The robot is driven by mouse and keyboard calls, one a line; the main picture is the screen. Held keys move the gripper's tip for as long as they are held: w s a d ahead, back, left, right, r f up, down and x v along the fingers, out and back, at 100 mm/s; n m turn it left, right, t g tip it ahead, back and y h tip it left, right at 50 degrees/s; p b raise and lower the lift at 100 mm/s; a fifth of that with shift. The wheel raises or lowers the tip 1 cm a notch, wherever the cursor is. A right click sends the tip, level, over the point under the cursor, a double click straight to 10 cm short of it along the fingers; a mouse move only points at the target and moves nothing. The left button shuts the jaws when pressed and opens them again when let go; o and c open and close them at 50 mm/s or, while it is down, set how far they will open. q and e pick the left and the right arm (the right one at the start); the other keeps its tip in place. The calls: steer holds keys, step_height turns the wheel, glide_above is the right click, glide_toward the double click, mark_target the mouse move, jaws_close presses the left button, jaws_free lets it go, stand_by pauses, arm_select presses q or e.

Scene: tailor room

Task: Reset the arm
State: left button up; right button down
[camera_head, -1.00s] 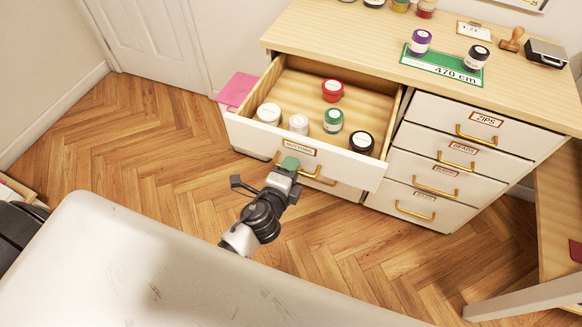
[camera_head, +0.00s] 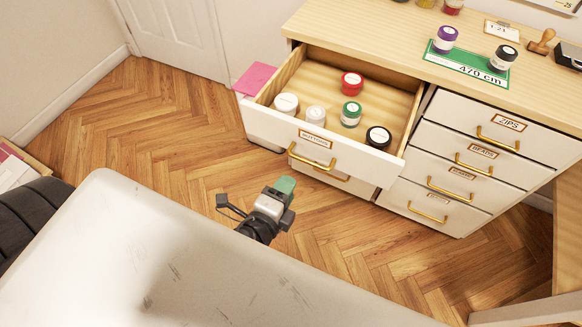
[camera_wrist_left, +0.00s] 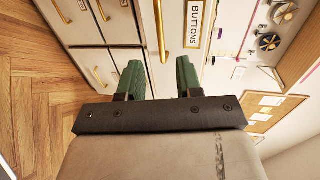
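My left gripper (camera_head: 284,187) has green fingertips and is in front of the open drawer, lower than its front and apart from its brass handle (camera_head: 318,163). In the left wrist view my left gripper (camera_wrist_left: 159,80) shows its two green fingers spread with nothing between them. The drawer's label (camera_wrist_left: 193,25) reads "BUTTONS", and its handle (camera_wrist_left: 159,30) shows beyond the fingers. My right gripper is not in view.
Closed drawers, the top one labelled "ZIPS" (camera_head: 490,130), are right of the open one. Wooden floor (camera_head: 150,130) is clear at the left, near a white door (camera_head: 178,35).

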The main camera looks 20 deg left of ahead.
arm_select(q)
steer(key=s+a+f+n+g+p, duration=0.2)
steer(key=s+f+n+g, duration=0.25)
steer(key=f, duration=0.85)
steer(key=s+a+f+n+g+p, duration=0.1)
steer(key=s+f+n+g, duration=0.3)
steer(key=f, duration=0.9)
steer(key=s+a+f+n+g+p, duration=0.1)
steer(key=s+f, duration=0.4)
steer(key=s, duration=0.5)
steer(key=s+a+f+n+g+p, duration=0.1)
steer(key=s+a+f+n+g, duration=0.2)
steer(key=s, duration=0.7)
step_height(320, 180, down, 3)
steer(key=n+g, duration=0.2)
steer(key=n, duration=0.1)
steer(key=shift+a+y, duration=0.2)
steer(key=shift+y, duration=0.1)
